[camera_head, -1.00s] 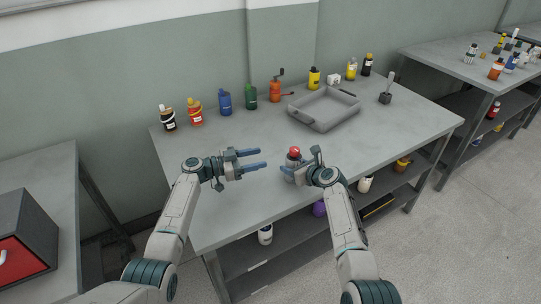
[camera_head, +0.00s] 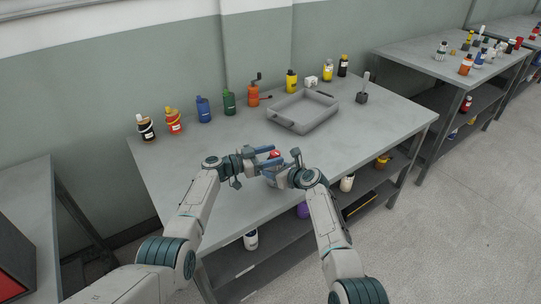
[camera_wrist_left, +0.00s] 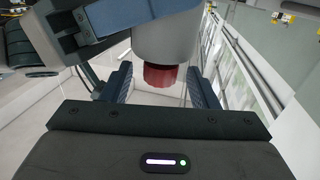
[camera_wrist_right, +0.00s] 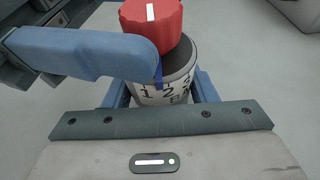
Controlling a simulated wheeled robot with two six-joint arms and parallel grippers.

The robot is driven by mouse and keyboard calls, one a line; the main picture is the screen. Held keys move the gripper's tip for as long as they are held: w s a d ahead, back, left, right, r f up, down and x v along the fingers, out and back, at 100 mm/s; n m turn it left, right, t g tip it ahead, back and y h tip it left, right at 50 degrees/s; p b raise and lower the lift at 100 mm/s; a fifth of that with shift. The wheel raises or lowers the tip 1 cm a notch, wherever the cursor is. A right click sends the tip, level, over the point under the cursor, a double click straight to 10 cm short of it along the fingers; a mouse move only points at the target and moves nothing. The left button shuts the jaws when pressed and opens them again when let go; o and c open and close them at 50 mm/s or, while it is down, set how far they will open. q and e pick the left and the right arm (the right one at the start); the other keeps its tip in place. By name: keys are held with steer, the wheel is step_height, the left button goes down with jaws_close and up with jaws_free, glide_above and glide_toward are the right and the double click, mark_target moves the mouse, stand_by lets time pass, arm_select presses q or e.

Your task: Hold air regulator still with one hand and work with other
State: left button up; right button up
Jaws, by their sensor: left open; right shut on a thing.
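The air regulator has a red knob (camera_head: 274,154) on a pale body near the table's front edge. In the right wrist view its body (camera_wrist_right: 165,88) shows printed numbers, and the red knob (camera_wrist_right: 152,22) has a white mark. My right gripper (camera_head: 272,174) is shut on the body below the knob. My left gripper (camera_head: 277,156) is open at the knob. In the left wrist view the red knob (camera_wrist_left: 161,75) lies between its fingers, with a gap on each side. A blue finger of my left gripper covers part of the regulator in the right wrist view.
A grey tray (camera_head: 306,127) stands behind the grippers on the grey table (camera_head: 353,148). Several bottles, including a blue one (camera_head: 204,110), line the back edge. An orange hand-cranked thing (camera_head: 253,95) stands among them. The left front of the table is clear.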

arm_select(q)
steer(key=c, duration=1)
steer(key=shift+w+m+g+h, duration=0.15)
steer(key=shift+m+g+h, duration=0.15)
steer(key=shift+g, duration=0.3)
steer(key=shift+m+g, duration=0.3)
steer(key=shift+g, duration=0.2)
steer(key=o, duration=1)
steer(key=shift+a, duration=0.2)
steer(key=v, duration=1.2)
steer(key=shift+f, duration=0.15)
